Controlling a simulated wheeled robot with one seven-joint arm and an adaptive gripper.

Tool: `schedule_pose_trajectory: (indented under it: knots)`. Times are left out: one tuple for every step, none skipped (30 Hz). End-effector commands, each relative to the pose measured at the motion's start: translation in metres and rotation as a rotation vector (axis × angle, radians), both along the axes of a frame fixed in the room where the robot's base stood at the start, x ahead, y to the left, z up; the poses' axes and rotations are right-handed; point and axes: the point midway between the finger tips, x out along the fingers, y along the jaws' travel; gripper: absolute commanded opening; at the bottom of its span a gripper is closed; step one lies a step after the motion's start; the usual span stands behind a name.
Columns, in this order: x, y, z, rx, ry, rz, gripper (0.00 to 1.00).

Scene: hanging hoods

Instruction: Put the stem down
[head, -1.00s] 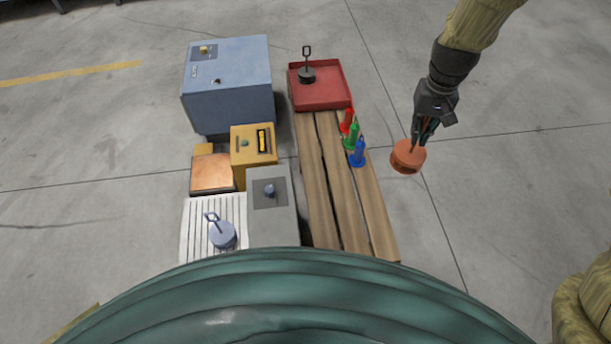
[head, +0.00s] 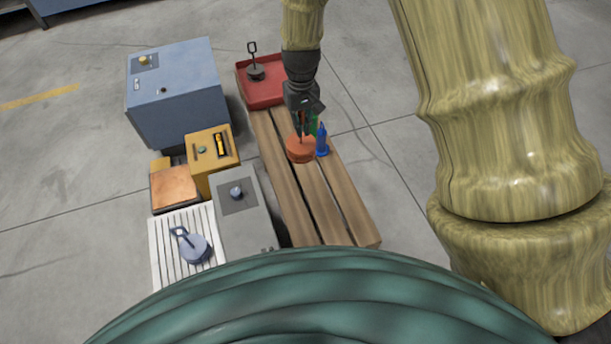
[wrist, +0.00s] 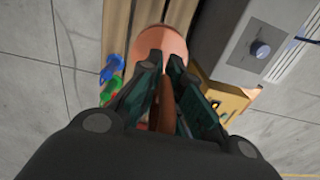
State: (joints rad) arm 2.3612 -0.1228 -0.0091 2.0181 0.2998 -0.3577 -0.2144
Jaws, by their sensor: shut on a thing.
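The stem is a copper-orange piece with a round disc base (head: 300,149) and a thin upright shaft. My gripper (head: 303,125) is shut on its shaft from above. In the head view the disc is over the wooden slatted bench (head: 285,185), beside the blue peg (head: 322,141); I cannot tell whether it touches the slats. In the wrist view the disc (wrist: 162,43) shows beyond my fingers (wrist: 164,66), with the shaft between them. The green peg (head: 314,124) is partly hidden behind my gripper, and the red peg is hidden in the head view.
A red tray (head: 268,96) with a dark looped weight (head: 256,71) stands at the bench's far end. Left are a blue cabinet (head: 180,100), yellow box (head: 212,160), copper-topped block (head: 174,188), grey box (head: 245,220) and white rack (head: 160,250) with a blue-grey looped weight (head: 195,248). The near slats are clear.

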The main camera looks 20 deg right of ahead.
Motion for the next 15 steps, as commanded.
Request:
schedule_pose_trajectory:
  knots:
    - [0.003, -0.001, -0.029, -0.001, 0.004, 0.003, 0.00]
    - [0.004, -0.001, -0.040, -0.001, 0.003, 0.004, 0.00]
    - [0.006, -0.002, -0.054, -0.001, 0.003, 0.006, 0.00]
    - [0.008, -0.003, -0.063, -0.002, 0.002, 0.009, 0.00]
    - [0.009, -0.003, -0.072, -0.002, 0.003, 0.010, 0.00]
    - [0.010, -0.003, -0.083, -0.002, 0.003, 0.012, 0.00]
    - [0.011, -0.004, -0.091, -0.003, 0.003, 0.015, 0.00]
    - [0.012, -0.004, -0.098, -0.004, 0.003, 0.016, 0.00]
    - [0.014, -0.004, -0.106, -0.004, 0.002, 0.017, 0.00]
    - [0.014, -0.005, -0.111, -0.005, 0.001, 0.018, 0.00]
    - [0.015, -0.005, -0.115, -0.005, 0.002, 0.019, 0.00]
    - [0.015, -0.005, -0.120, -0.006, 0.002, 0.020, 0.00]
    - [0.015, -0.006, -0.123, -0.006, 0.002, 0.021, 0.00]
    - [0.015, -0.006, -0.125, -0.006, 0.002, 0.021, 0.00]
    - [0.016, -0.006, -0.127, -0.007, 0.002, 0.021, 0.00]
